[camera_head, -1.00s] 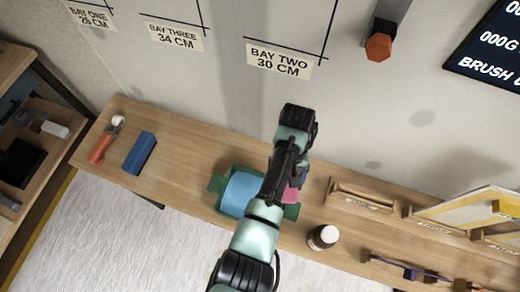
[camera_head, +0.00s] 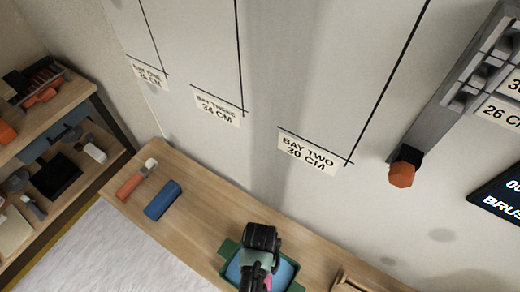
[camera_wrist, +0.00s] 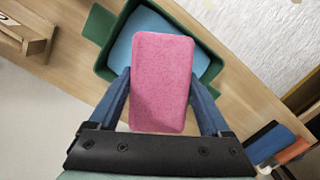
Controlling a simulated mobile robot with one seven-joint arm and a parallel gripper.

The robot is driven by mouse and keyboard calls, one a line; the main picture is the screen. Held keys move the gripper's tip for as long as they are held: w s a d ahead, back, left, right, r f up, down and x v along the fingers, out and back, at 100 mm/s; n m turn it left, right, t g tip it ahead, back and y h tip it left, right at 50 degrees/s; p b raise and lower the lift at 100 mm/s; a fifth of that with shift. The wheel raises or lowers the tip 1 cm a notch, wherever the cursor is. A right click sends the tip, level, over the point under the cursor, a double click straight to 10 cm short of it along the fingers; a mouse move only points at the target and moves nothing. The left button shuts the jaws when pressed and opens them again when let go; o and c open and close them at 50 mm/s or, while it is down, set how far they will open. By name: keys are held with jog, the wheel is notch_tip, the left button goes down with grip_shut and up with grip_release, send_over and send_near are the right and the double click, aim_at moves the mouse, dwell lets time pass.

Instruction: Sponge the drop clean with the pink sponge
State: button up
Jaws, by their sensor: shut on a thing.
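The pink sponge (camera_wrist: 162,82) fills the middle of the wrist view, between the two blue fingers of my gripper (camera_wrist: 160,100), which is shut on it. Behind the sponge in that view lies a green tray (camera_wrist: 104,62) with a light blue inside. In the head view my arm covers most of the tray (camera_head: 228,246), and only a trace of pink shows by my gripper (camera_head: 262,272). The pale wall (camera_head: 300,80) has black corner lines and labels for bay one (camera_head: 149,75), bay three (camera_head: 217,106) and bay two (camera_head: 308,153). I cannot pick out a pasted drop.
A blue block (camera_head: 163,200) and an orange-handled roller (camera_head: 132,184) lie on the bench's left end. A shelf unit (camera_head: 62,150) stands at the left. A grey rack with an orange knob (camera_head: 401,175) juts from the wall at the right.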

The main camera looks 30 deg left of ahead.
notch_tip(320, 180, down, 4)
jog(key=b, duration=0.3)
jog(key=shift+r, duration=0.15)
jog(key=shift+f+b, duration=0.7)
jog(key=shift+f, duration=0.75)
jog(key=shift+f, duration=1.5)
